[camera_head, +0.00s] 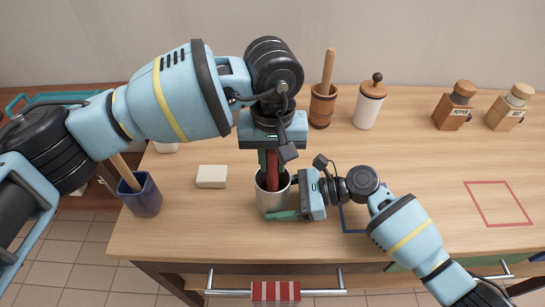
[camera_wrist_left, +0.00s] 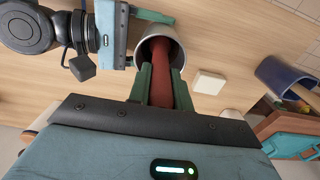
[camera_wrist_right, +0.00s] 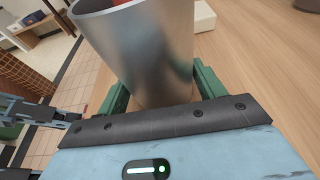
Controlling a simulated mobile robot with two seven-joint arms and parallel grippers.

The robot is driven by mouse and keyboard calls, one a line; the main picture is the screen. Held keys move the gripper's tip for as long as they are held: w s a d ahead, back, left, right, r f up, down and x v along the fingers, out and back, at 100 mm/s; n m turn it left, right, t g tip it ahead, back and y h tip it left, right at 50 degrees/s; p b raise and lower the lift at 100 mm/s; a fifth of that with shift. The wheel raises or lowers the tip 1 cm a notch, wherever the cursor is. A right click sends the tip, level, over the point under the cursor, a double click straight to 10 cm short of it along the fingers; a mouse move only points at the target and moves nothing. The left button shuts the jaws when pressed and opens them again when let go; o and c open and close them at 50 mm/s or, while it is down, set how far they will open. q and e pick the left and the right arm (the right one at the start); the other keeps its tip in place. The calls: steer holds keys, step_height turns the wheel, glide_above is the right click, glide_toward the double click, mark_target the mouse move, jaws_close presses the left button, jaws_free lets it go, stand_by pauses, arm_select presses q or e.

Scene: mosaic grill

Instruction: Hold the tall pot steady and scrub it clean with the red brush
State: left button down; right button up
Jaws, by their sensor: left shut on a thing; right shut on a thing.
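The tall pot (camera_head: 271,201) is a silver metal cylinder standing upright on the wooden counter. My right gripper (camera_head: 284,202) is shut around its sides, and the pot's wall fills the space between the fingers in the right wrist view (camera_wrist_right: 148,55). The red brush (camera_head: 272,168) points down into the pot's open mouth. My left gripper (camera_head: 271,155) is above the pot, shut on the brush; in the left wrist view the red brush (camera_wrist_left: 168,82) runs between the green fingers into the pot (camera_wrist_left: 180,50). The brush's lower end is hidden inside the pot.
A white block (camera_head: 212,176) and a dark blue holder (camera_head: 141,195) stand left of the pot. A mortar with pestle (camera_head: 323,104), a white jar (camera_head: 369,104) and two wooden mills (camera_head: 454,108) stand behind. A red square outline (camera_head: 498,204) marks clear counter at right.

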arm_select(q)
steer(key=shift+f, duration=0.5)
stand_by(0.3)
steer(key=shift+s, duration=0.1)
